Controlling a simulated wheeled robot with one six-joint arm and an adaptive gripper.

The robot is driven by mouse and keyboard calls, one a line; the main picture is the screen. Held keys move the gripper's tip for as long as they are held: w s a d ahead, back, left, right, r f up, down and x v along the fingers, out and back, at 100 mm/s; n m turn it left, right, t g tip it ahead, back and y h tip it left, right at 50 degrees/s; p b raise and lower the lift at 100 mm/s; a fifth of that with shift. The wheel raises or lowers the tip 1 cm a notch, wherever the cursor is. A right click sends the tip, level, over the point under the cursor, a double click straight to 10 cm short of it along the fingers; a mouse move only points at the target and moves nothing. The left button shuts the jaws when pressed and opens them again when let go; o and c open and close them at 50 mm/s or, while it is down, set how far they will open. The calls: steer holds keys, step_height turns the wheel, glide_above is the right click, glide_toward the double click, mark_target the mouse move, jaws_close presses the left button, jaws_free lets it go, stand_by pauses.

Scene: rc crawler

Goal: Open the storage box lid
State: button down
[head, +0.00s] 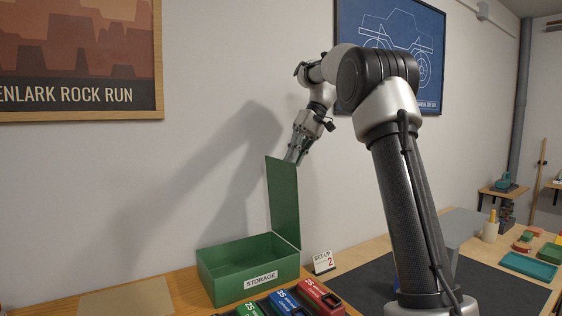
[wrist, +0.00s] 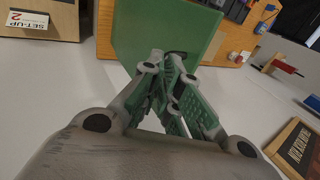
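The green storage box (head: 223,284) stands on the wooden bench with a white STORAGE label on its front. Its lid (head: 283,203) is open and stands about upright at the box's right side. The lid also fills the upper middle of the wrist view (wrist: 140,25). My gripper (head: 293,160) is at the lid's top edge, pointing down. In the wrist view its green fingers (wrist: 168,65) come close together over the lid's near edge, beside a small dark curved piece. Whether they grip the lid is unclear. The visible box interior looks empty.
Blue, red and green battery packs (head: 290,304) lie in front of the box. A SET-UP 2 card (head: 323,262) stands to its right. A dark mat (head: 365,280) covers the bench beyond. The wall rises close behind, with framed posters.

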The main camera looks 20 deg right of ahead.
steer(key=shift+g, duration=0.3)
steer(key=shift+w+d+f, duration=0.1)
steer(key=shift+d+f, duration=0.6)
steer(key=shift+d, duration=0.3)
steer(key=shift+w+d+f, duration=0.1)
steer(key=shift+d+f, duration=0.55)
steer(key=shift+d, duration=0.35)
steer(key=c, duration=1.3)
jaws_free()
steer(key=shift+a, duration=0.15)
steer(key=shift+o, duration=1.2)
steer(key=shift+w, duration=0.1)
